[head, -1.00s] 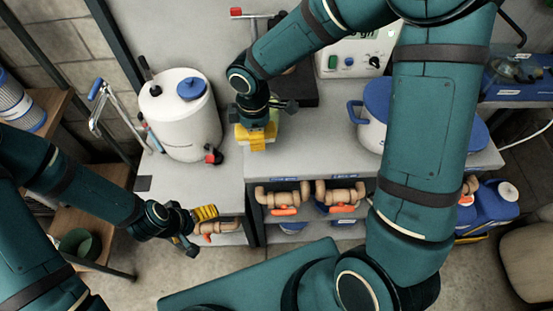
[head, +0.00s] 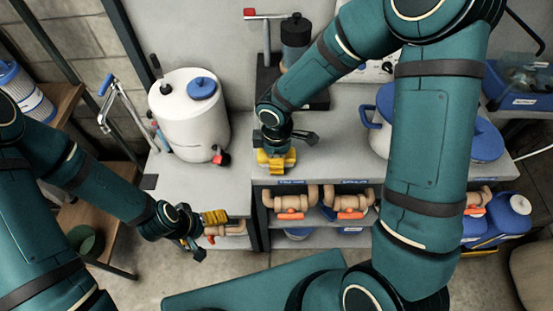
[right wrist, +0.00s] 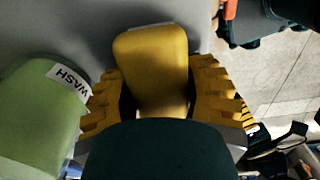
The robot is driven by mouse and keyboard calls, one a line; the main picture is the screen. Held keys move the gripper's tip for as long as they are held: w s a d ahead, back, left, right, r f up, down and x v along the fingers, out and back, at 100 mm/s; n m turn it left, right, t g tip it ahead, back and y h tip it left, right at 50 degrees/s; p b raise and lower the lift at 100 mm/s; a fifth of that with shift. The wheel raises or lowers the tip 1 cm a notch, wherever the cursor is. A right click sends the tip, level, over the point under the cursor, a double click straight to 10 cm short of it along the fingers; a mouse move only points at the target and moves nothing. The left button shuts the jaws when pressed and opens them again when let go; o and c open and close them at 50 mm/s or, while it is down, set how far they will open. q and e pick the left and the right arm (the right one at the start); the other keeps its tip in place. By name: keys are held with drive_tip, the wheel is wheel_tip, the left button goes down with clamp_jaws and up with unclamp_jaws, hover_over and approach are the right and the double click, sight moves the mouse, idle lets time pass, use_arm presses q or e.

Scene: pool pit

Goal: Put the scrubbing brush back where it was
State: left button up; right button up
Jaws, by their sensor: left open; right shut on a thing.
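My right gripper (head: 276,160) is over the front edge area of the grey bench, pointing down. In the right wrist view its ribbed yellow fingers (right wrist: 160,95) are shut on a yellow block-shaped thing, which I take to be the scrubbing brush (right wrist: 151,60). Its underside and any bristles are hidden. A green container (right wrist: 35,118) labelled WASH stands close beside the gripper in the right wrist view. I cannot make it out in the head view.
A white tank with a blue cap (head: 188,115) stands on the bench left of my right gripper. A white pot with a blue lid (head: 377,133) stands to the right. A black stand (head: 268,85) is behind. Orange-handled valves (head: 290,199) sit under the front edge.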

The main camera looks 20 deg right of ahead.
drive_tip(key=shift+f, duration=0.3)
drive_tip(key=shift+f, duration=0.15)
drive_tip(key=o, duration=1.2)
drive_tip(key=shift+c, duration=0.2)
drive_tip(key=shift+r, duration=0.25)
wheel_tip(320, 180, up, 12)
drive_tip(key=p, duration=0.3)
